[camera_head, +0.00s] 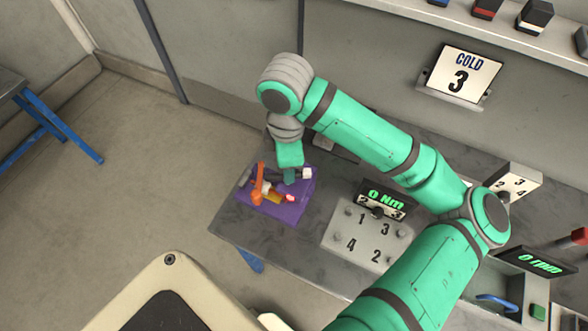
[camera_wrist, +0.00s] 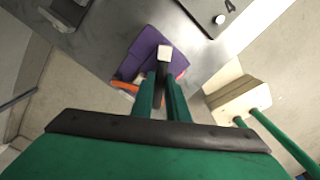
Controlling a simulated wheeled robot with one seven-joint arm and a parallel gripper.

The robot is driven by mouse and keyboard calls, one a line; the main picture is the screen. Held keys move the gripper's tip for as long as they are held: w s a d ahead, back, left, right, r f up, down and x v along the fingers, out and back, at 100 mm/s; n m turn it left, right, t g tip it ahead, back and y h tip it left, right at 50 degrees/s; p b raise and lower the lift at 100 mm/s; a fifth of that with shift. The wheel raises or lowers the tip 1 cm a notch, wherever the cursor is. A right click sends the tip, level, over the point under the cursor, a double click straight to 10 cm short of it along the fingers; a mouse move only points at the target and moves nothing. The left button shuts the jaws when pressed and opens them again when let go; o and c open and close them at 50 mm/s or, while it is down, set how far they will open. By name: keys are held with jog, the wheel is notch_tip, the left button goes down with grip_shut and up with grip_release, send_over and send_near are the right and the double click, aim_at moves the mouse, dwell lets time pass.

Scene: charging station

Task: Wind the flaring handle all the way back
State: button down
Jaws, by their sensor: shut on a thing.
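The flaring tool sits on a purple block or mat (camera_head: 286,213) near the table's left end. Its orange part (camera_head: 258,186) stands at the left, with a small yellow piece (camera_head: 273,197) and a red-and-white tip (camera_head: 290,198) beside it. The flaring handle looks like a dark bar with a pale end (camera_head: 307,173); that end also shows in the wrist view (camera_wrist: 164,53). My gripper (camera_head: 289,177) points down over the mat. Its two green fingers (camera_wrist: 163,88) are shut on the dark bar, just short of the pale end. My fingers hide part of the bar.
Right of the mat stands a plate with numbered positions (camera_head: 352,246) and a "0 Nm" display (camera_head: 385,199). Further right are a numbered box (camera_head: 513,184) and a "0 rpm" display (camera_head: 535,262). A "COLD 3" sign (camera_head: 461,76) is behind. Open floor lies left of the table.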

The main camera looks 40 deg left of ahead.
jog(key=n, duration=0.4)
jog(key=shift+w+r+n, duration=0.1)
jog(key=shift+w+n, duration=0.2)
jog(key=shift+n, duration=0.1)
jog(key=shift+s+a+n, duration=0.15)
jog(key=shift+s+n, duration=0.05)
jog(key=shift+n, duration=0.8)
jog(key=c, duration=1.7)
grip_release()
